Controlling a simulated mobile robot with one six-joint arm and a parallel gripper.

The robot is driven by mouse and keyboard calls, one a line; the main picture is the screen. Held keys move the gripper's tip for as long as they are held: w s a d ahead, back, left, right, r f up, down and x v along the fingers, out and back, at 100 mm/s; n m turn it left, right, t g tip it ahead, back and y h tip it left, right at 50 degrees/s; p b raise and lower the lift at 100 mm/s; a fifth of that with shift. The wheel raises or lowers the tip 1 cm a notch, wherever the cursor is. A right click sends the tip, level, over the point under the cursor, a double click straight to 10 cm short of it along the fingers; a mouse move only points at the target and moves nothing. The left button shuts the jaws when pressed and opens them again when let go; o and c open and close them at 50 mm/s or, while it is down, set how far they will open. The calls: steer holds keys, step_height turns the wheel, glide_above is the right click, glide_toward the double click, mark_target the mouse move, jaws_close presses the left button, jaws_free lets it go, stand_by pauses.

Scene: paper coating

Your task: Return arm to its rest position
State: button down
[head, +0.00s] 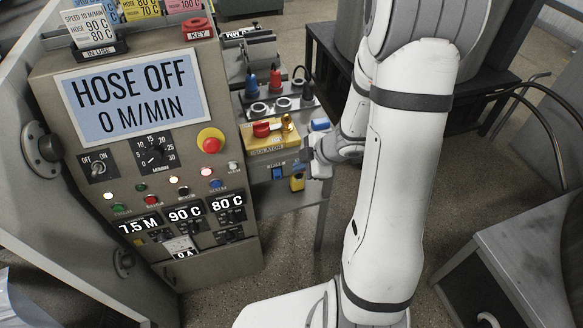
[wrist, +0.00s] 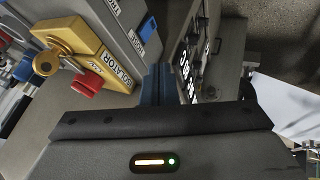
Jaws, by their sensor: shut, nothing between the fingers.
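My arm (head: 405,180) reaches down across the head view, with its wrist close to the front right of the side cabinet. My gripper (wrist: 157,84) shows in the wrist view as blue fingers, shut with nothing between them. It is beside the yellow isolator box (wrist: 75,45) and apart from its red knob (wrist: 87,83). In the head view the isolator (head: 270,146) has the red knob (head: 262,130) on the left and a brass-coloured piece (head: 287,122) on the right. The fingertips are hard to make out in the head view.
The control panel (head: 62,178) stands left, its screen (head: 135,92) reading "HOSE OFF 0 M/MIN". Blue, red and black plugs (head: 276,80) top the side cabinet. A dark table (head: 480,100) stands behind my arm, and a grey bench (head: 530,250) is at right. Some floor (head: 440,215) is clear.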

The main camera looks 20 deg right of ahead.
steer(key=shift+s+d+r, duration=0.2)
steer(key=shift+d+r, duration=0.1)
steer(key=shift+r, duration=0.35)
steer(key=d+r+m+t+h, duration=0.1)
steer(key=d+r+m+h, duration=0.3)
steer(key=r, duration=0.3)
steer(key=d+r+m+t+h, duration=0.1)
steer(key=d+r+m+h, duration=0.1)
steer(key=r+m+h, duration=0.4)
steer(key=s+a+r+m+g+y, duration=0.2)
steer(key=s+a+m, duration=0.1)
steer(key=s, duration=0.5)
steer(key=s+a+r+m+g+y, duration=0.2)
steer(key=s+a, duration=0.4)
steer(key=s, duration=0.3)
steer(key=shift+a+r+m+y, duration=0.2)
steer(key=shift+r+m+y, duration=0.3)
steer(key=shift+r+m, duration=0.35)
